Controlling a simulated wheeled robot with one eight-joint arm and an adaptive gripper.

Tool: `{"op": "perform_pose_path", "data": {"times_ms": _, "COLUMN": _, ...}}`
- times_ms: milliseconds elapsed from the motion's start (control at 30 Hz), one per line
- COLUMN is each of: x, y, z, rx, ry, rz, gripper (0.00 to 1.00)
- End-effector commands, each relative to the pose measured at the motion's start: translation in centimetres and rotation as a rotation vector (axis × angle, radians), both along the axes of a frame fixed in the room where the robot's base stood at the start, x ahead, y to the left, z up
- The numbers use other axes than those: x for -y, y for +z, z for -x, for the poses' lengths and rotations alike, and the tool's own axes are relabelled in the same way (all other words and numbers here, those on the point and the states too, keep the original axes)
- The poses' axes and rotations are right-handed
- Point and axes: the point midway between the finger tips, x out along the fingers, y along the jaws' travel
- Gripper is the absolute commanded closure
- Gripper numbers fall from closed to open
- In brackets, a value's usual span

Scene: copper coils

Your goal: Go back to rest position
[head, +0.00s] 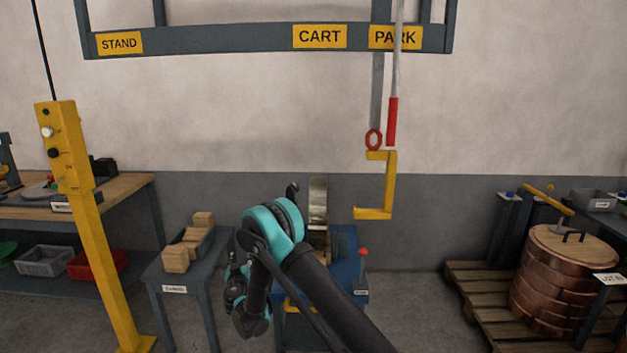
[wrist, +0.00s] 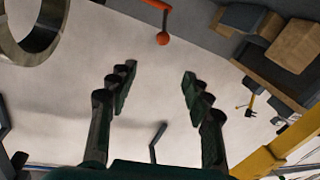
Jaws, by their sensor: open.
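My gripper (wrist: 155,90) is open in the wrist view, its two dark fingers spread with nothing between them. The pale wall shows behind the gap. In the head view my teal and black arm reaches forward from the bottom, bent at the teal joint, with the wrist hanging low between the small side table (head: 172,278) and the blue stand (head: 345,243). The fingertips are too small and dark to make out there. A metal ring (head: 318,200) stands upright on the blue stand behind my arm, and it also shows at the upper left of the wrist view (wrist: 36,38).
A yellow hook (head: 388,185) hangs right of my arm. A red-knobbed lever (head: 363,265) rises from the blue stand. Wooden blocks (head: 188,250) lie on the side table. A yellow control post (head: 88,215) stands left. Copper coils (head: 545,285) sit on a pallet (head: 480,305) at right.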

Motion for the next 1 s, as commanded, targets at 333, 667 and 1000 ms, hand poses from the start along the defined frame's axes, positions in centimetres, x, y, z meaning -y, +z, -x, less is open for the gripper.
{"op": "perform_pose_path", "data": {"times_ms": 333, "x": 4.4, "y": 2.5, "z": -1.3, "rx": -0.048, "ry": -0.072, "rz": 0.012, "gripper": 0.5}}
{"op": "perform_pose_path", "data": {"times_ms": 667, "x": 13.0, "y": 6.6, "z": -2.1, "rx": -0.154, "ry": -0.196, "rz": 0.033, "gripper": 0.5}}
{"op": "perform_pose_path", "data": {"times_ms": 1000, "x": 28.0, "y": 11.5, "z": 1.5, "rx": -0.387, "ry": -0.371, "rz": 0.063, "gripper": 0.5}}
